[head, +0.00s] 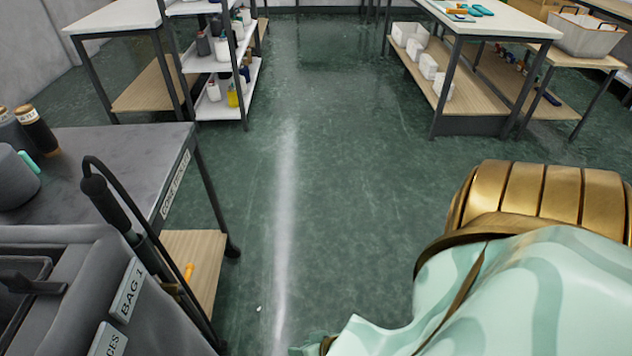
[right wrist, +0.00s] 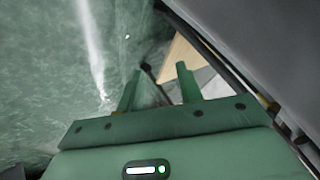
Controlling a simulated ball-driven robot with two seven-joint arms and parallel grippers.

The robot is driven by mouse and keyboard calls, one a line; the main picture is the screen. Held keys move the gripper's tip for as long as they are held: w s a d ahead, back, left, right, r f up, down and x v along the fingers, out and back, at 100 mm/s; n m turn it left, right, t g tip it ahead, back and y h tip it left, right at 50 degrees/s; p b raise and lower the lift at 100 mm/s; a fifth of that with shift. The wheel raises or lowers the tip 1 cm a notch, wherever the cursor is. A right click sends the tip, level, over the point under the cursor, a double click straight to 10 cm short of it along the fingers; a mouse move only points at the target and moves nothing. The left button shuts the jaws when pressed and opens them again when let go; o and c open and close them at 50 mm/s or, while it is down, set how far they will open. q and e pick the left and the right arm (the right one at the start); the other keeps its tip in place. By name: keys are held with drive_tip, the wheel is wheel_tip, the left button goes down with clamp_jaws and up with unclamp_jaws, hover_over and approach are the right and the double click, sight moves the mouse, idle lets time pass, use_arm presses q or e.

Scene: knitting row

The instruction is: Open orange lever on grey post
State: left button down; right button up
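A small orange lever (head: 188,271) shows in the head view at lower left, beside a dark grey post (head: 150,250) that slants down along the grey bag cart. I cannot tell whether the lever is open or closed. A small orange-gold piece (right wrist: 266,103) shows at the cart's edge in the right wrist view; I cannot tell if it is the lever. My right gripper (right wrist: 159,68) has its two green fingers apart with nothing held, left of the cart edge. In the head view my right arm hides most of it. My left gripper is not in view.
The grey cart (head: 60,245) with a "BAG 1" label fills the lower left. Behind it stands a dark table (head: 110,145) with a wooden lower shelf (head: 200,255). Shelves and benches stand farther back. The green floor (head: 340,200) is clear in the middle.

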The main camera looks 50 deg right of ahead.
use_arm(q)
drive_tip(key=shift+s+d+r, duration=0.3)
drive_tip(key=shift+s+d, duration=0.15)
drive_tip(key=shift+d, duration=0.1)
use_arm(e)
drive_tip(key=s, duration=0.1)
drive_tip(key=s+f, duration=0.1)
drive_tip(key=s+n+g, duration=0.1)
drive_tip(key=shift+s+d+f, duration=0.15)
drive_tip(key=shift+d+f, duration=0.05)
drive_tip(key=shift+f, duration=0.15)
